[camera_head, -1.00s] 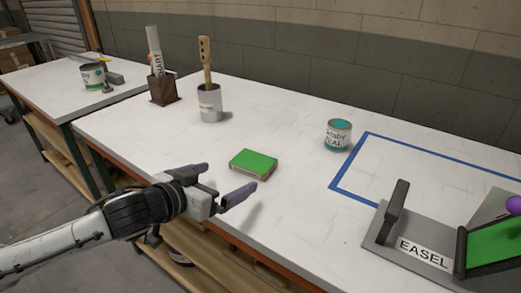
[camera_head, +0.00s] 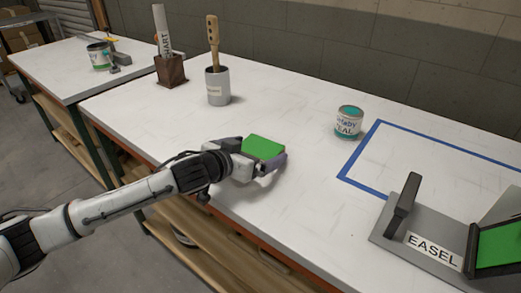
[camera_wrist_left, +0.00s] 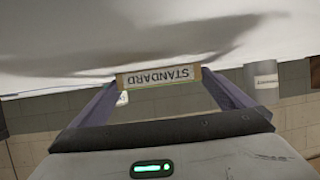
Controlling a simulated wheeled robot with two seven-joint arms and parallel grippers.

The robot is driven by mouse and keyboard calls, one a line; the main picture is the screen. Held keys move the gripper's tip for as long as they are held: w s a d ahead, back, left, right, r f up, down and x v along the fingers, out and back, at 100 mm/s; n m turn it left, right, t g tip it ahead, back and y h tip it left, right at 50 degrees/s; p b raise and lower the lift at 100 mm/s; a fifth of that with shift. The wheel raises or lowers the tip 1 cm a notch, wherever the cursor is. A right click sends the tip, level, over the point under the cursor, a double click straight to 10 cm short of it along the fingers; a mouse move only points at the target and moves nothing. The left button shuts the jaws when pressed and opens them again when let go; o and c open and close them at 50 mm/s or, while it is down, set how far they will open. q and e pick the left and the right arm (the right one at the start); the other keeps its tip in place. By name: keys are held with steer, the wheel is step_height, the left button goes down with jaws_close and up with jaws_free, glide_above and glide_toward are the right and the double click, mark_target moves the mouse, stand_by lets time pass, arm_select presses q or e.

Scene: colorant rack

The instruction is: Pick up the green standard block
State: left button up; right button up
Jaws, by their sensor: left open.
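The green standard block (camera_head: 264,146) has a bright green top and lies on the white table. In the left wrist view its edge label (camera_wrist_left: 158,77) reads STANDARD upside down. My left gripper (camera_head: 260,158) is low at the block's near side, with one purple finger beside its right end; the other finger is largely hidden in the head view. In the left wrist view my left gripper (camera_wrist_left: 160,92) is open, and the label lies between its two fingertips. Contact with the block cannot be told. My right gripper is not in view.
A Teal paint can (camera_head: 348,122) stands right of the block, near a blue taped outline (camera_head: 362,187). The easel (camera_head: 410,235) is at the lower right. A brush cup (camera_head: 218,86) and a brown chart holder (camera_head: 171,70) stand behind. The table around the block is clear.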

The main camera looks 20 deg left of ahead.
arm_select(q)
steer(key=shift+w, duration=0.1)
steer(key=shift+c, duration=0.3)
steer(key=c, duration=0.9)
